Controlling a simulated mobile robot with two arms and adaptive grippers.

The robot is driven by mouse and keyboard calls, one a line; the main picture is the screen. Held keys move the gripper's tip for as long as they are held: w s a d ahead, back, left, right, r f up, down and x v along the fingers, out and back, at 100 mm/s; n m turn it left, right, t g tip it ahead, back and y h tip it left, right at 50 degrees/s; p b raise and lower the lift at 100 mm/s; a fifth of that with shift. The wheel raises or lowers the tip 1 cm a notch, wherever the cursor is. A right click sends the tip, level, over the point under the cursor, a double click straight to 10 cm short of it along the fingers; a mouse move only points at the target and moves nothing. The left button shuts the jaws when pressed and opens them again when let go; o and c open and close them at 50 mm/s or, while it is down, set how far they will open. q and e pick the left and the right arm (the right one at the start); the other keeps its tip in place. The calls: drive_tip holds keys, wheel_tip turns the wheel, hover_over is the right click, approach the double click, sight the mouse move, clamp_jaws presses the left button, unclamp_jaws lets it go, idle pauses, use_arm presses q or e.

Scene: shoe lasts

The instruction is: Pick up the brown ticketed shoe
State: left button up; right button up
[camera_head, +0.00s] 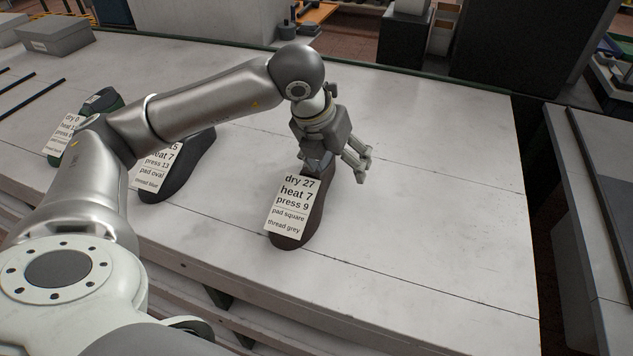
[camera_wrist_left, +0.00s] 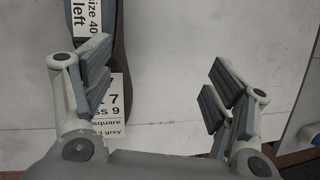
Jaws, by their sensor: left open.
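The brown shoe (camera_head: 318,207) lies on the white bench and bears a white ticket (camera_head: 290,208) reading dry 27, heat 7, press 9, pad square, thread grey. My left gripper (camera_head: 338,166) is open over the shoe's far end, reaching to its right. In the left wrist view the shoe (camera_wrist_left: 121,48) is at the upper left, partly behind the left-hand finger of my gripper (camera_wrist_left: 160,83). A "size 40 left" label shows on it there. The space between the fingers shows mostly bare bench. My right gripper is not in view.
A dark shoe (camera_head: 187,172) with a ticket and a green shoe (camera_head: 106,101) with a ticket lie to the left, partly behind my left arm. A grey box (camera_head: 55,36) stands at the back left. The bench (camera_head: 440,220) is clear to the right.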

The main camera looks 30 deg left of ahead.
use_arm(q)
drive_tip(key=a, duration=0.1)
drive_tip(key=a+y, duration=0.1)
drive_tip(key=a, duration=0.1)
drive_tip(key=w+a+r+n+y, duration=0.1)
drive_tip(key=a, duration=0.1)
drive_tip(key=shift+y, duration=0.3)
drive_tip(key=x, duration=0.4)
drive_tip(key=shift+a+f+p, duration=0.15)
drive_tip(key=shift+a+p, duration=0.15)
drive_tip(key=shift+a, duration=0.1)
drive_tip(key=shift+w+f, duration=0.25)
drive_tip(key=shift+f, duration=0.3)
drive_tip(key=p+x, duration=0.1)
drive_tip(key=x, duration=0.1)
drive_tip(key=p+x, duration=0.1)
drive_tip(key=x, duration=0.1)
drive_tip(key=shift+s+a+f, duration=0.1)
drive_tip(key=shift+a, duration=0.3)
drive_tip(key=shift+f, duration=0.4)
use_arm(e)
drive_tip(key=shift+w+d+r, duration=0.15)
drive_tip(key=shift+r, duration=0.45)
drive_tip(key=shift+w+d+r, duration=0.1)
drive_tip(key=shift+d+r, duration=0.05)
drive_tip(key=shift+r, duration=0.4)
use_arm(q)
drive_tip(key=shift+c, duration=0.3)
